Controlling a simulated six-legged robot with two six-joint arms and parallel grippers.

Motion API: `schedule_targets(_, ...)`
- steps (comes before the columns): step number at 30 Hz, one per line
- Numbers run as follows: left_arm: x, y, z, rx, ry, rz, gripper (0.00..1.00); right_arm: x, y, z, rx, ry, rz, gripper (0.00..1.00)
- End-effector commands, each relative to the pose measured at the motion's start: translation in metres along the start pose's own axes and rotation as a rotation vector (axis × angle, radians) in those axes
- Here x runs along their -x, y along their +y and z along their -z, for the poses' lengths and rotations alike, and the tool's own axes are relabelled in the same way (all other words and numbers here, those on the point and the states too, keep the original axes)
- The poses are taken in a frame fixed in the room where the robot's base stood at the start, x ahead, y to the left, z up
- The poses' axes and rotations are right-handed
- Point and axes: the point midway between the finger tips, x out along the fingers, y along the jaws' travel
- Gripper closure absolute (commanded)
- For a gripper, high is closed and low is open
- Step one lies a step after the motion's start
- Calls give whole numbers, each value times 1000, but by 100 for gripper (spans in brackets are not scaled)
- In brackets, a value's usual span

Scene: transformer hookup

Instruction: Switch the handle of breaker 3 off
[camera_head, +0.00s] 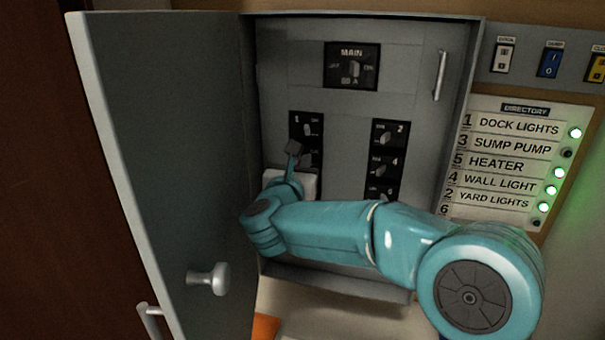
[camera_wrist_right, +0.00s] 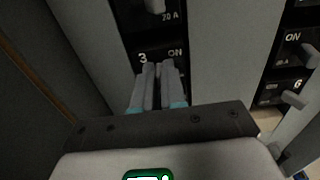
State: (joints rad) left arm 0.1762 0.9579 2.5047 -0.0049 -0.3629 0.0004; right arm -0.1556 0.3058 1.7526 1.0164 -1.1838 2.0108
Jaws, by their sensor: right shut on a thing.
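Breaker 3 (camera_wrist_right: 160,54) is in the left column of the panel, below breaker 1 (camera_head: 306,126). In the right wrist view its "3" and "ON" markings show just beyond my fingertips. In the head view its right part (camera_head: 311,158) shows beside my gripper. My right gripper (camera_head: 294,148) is at breaker 3, its fingers (camera_wrist_right: 160,72) nearly together and shut on the handle. The handle is hidden by the fingers, so I cannot tell its position. My left gripper is not in view.
The open grey door (camera_head: 160,130) stands left of the panel. Breakers 2 (camera_head: 388,135) and 4 (camera_head: 384,168) are in the right column, the main breaker (camera_head: 352,66) above. On the directory (camera_head: 515,160), the sump pump lamp (camera_head: 566,154) is dark; several others glow green.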

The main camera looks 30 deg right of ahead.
Motion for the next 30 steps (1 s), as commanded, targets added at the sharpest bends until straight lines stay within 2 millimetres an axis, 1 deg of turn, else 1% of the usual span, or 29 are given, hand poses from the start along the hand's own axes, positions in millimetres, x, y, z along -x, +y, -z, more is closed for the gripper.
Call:
schedule_targets(7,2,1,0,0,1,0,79,0,0,-3,-1,-2,0,100)
schedule_targets(8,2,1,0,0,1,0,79,0,0,-3,-1,-2,0,83)
schedule_targets(9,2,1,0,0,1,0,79,0,0,-3,-1,-2,0,70)
schedule_targets(10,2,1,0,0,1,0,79,0,0,-3,-1,-2,0,64)
schedule_targets(17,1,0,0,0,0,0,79,0,0,-2,0,0,-1,64)
schedule_targets(20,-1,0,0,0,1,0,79,4,1,0,-1,0,-2,64)
schedule_targets(23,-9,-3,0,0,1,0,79,18,1,1,-1,-1,-5,64)
schedule_targets(27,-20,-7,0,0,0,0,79,45,1,1,-3,-2,-5,64)
schedule_targets(30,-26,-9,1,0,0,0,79,61,1,1,-3,-2,-5,64)
